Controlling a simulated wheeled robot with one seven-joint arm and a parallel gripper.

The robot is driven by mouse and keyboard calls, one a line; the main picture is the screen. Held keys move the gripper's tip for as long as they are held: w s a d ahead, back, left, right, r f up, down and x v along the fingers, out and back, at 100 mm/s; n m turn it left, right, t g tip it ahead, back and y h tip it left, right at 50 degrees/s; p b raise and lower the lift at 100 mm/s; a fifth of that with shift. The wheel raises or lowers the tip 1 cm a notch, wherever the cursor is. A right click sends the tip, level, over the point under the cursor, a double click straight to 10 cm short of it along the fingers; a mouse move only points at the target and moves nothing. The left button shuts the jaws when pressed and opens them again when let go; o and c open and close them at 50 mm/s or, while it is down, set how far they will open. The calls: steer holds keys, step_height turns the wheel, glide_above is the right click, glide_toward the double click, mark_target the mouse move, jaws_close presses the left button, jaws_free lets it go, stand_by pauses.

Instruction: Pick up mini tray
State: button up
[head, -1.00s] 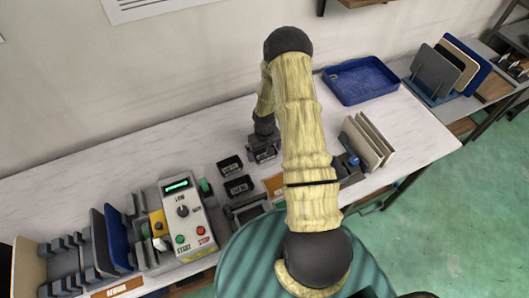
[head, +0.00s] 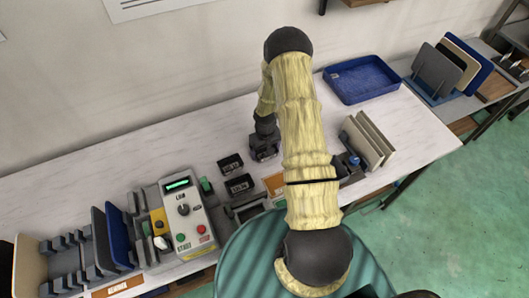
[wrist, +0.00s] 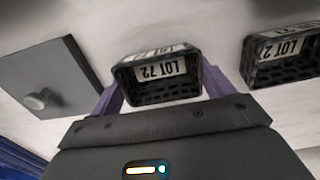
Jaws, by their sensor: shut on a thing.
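A black mini tray (wrist: 158,78) labelled LOT 72, with grid-like walls, sits between the purple fingers of my gripper (wrist: 160,100) in the wrist view. The gripper is shut on it. Whether it is clear of the table, I cannot tell. A second black mini tray (wrist: 284,56) with a LOT label lies to its right, apart from the fingers. In the head view my gripper (head: 265,156) is low over the table, and the held tray is not clearly visible there. Two black mini trays (head: 231,163) (head: 239,184) stand to its left and lower left.
A grey plate with a knob (wrist: 45,75) lies left of the gripper in the wrist view. In the head view, a blue tray (head: 362,98) lies at back right, and upright cream panels (head: 366,140) stand right of my arm. A control box (head: 184,212) stands at front left.

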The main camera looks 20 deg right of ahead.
mark_target(265, 154)
steer(key=shift+r, duration=0.1)
steer(key=shift+w+r, duration=0.1)
steer(key=shift+r, duration=0.55)
step_height(265, 154, up, 8)
steer(key=b, duration=0.2)
steer(key=shift+r, duration=0.25)
